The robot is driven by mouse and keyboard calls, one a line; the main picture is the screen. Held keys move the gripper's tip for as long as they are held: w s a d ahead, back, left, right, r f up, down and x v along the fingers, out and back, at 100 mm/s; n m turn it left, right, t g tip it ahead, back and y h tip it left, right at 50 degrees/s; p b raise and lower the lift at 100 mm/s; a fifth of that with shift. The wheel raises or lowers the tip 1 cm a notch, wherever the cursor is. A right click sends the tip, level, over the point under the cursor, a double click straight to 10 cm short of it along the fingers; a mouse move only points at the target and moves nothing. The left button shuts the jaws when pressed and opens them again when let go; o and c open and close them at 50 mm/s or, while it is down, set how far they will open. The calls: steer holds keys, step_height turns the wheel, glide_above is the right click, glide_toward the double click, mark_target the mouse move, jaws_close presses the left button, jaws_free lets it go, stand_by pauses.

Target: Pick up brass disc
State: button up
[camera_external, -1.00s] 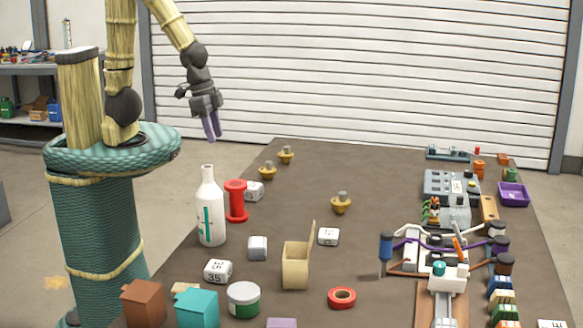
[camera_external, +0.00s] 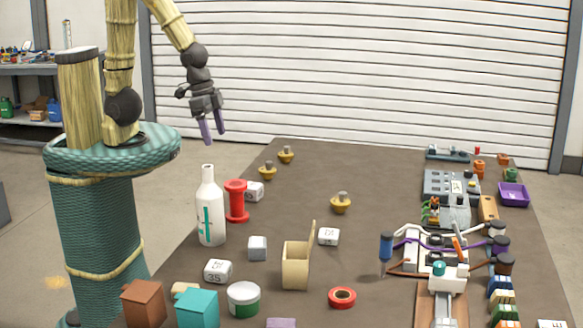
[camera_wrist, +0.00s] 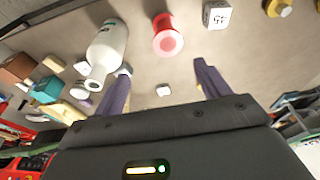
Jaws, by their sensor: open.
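Three brass discs with grey knobs stand on the brown table in the external view: one at the far back (camera_external: 286,155), one just in front of it (camera_external: 267,171), and one near the middle (camera_external: 341,203). In the wrist view a yellow brass piece (camera_wrist: 278,7) shows at the top right edge, partly cut off. My gripper (camera_external: 212,132) is open and empty, raised in the air to the left of the discs, with its purple fingers pointing down and apart. The fingers also show in the wrist view (camera_wrist: 162,90), with no disc between them.
A white bottle (camera_external: 210,208) and a red spool (camera_external: 236,201) stand at the table's left edge, below my gripper. White cubes, an open tan box (camera_external: 296,265) and a red ring (camera_external: 342,298) are in front. Pump equipment (camera_external: 450,200) fills the right side. The back middle is clear.

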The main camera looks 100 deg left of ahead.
steer(key=w+a+n, duration=0.8)
steer(key=a, duration=0.1)
steer(key=n+g+b, duration=0.2)
steer(key=n+g, duration=0.1)
steer(key=n, duration=2.2)
glide_above(286, 147)
steer(key=f, duration=0.4)
steer(key=shift+a, duration=0.25)
steer(key=shift+f, duration=0.1)
step_height(286, 147, down, 12)
steer(key=shift+p, duration=0.9)
steer(key=shift+f, duration=0.1)
